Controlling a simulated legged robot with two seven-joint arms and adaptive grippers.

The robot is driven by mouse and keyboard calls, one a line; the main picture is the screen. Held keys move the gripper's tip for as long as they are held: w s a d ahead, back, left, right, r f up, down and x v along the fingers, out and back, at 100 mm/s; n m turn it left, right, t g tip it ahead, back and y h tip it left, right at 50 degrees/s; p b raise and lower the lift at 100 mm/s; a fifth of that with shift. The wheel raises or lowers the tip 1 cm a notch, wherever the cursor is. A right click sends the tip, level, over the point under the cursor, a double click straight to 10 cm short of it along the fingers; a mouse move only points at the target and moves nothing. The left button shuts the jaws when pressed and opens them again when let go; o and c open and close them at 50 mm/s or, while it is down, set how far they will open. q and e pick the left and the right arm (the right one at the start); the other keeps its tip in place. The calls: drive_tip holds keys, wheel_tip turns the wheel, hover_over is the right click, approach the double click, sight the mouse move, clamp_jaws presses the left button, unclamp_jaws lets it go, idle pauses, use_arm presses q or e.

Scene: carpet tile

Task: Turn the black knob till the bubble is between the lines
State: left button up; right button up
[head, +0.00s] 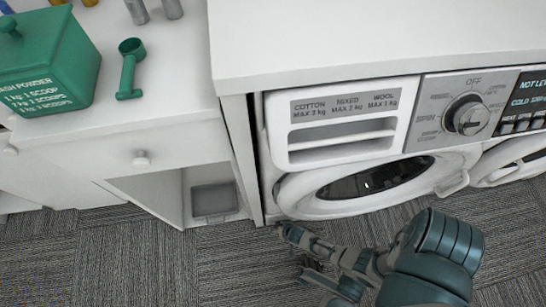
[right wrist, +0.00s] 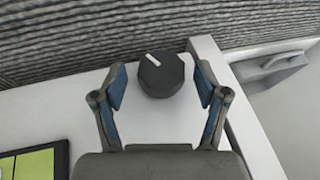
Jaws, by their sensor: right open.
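The black knob (right wrist: 161,75) has a white pointer mark, tilted to the upper left, and shows in the right wrist view on a white surface. My right gripper (right wrist: 160,80) is open, with one blue-padded finger on each side of the knob and a visible gap on both sides. In the head view my right gripper (head: 300,248) is low by the washer's front left corner; the knob cannot be made out there. A yellow-green panel with a black frame (right wrist: 36,162) is cut off at the lower left of the wrist view; no bubble can be made out. My left gripper is not in view.
The washer (head: 430,180) has a round door, a drawer and a dial; its display (head: 527,95) partly reads "NOT LE". A white cabinet (head: 130,135) stands left, carrying a green powder box (head: 45,60) and scoop (head: 130,68). Grey carpet (head: 130,260) lies in front.

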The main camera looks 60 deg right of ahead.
drive_tip(key=shift+w+f, duration=0.1)
drive_tip(key=shift+w, duration=0.1)
drive_tip(key=c, duration=1.1)
drive_tip(key=shift+c, duration=0.2)
drive_tip(key=shift+s, duration=0.15)
